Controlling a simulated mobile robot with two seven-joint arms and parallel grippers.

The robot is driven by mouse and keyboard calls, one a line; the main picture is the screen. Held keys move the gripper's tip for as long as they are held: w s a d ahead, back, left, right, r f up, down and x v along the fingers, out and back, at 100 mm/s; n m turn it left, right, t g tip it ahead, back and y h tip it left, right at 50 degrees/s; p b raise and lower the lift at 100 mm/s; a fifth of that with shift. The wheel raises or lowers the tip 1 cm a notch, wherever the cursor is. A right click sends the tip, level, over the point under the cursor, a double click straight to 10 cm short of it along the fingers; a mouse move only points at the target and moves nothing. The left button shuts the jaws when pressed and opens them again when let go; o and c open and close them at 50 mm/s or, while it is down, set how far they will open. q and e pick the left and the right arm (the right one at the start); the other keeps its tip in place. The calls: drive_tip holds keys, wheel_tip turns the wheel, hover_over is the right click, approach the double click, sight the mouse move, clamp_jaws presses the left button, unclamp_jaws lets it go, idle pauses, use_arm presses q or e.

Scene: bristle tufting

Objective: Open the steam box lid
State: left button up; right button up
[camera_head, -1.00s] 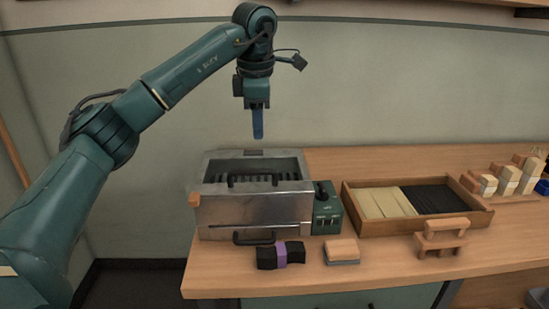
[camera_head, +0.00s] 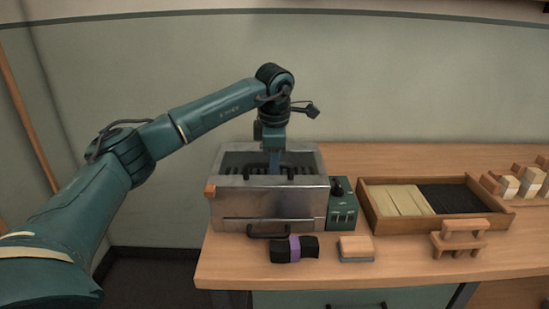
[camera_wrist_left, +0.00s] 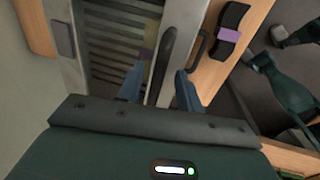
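The steam box (camera_head: 268,208) is a metal box at the left end of the bench. A dark slatted area shows inside its top frame, also in the left wrist view (camera_wrist_left: 112,50). A black bar handle (camera_wrist_left: 168,52) crosses the top in the left wrist view. My left gripper (camera_head: 274,172) points down at the box top in the head view. In the left wrist view its two blue fingers (camera_wrist_left: 160,74) are apart, with the black handle between them; I cannot tell whether they touch it. My right gripper is not in view.
A green control box (camera_head: 342,210) stands against the box's right side. A black bundle with a purple band (camera_head: 294,248) and a wooden block (camera_head: 356,247) lie in front. A wooden tray (camera_head: 372,228) with light and black bristles and a small wooden stand (camera_head: 459,239) are farther right.

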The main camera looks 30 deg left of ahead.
use_arm(q)
drive_tip(key=shift+f, duration=0.1)
drive_tip(key=shift+c, duration=0.5)
clamp_jaws()
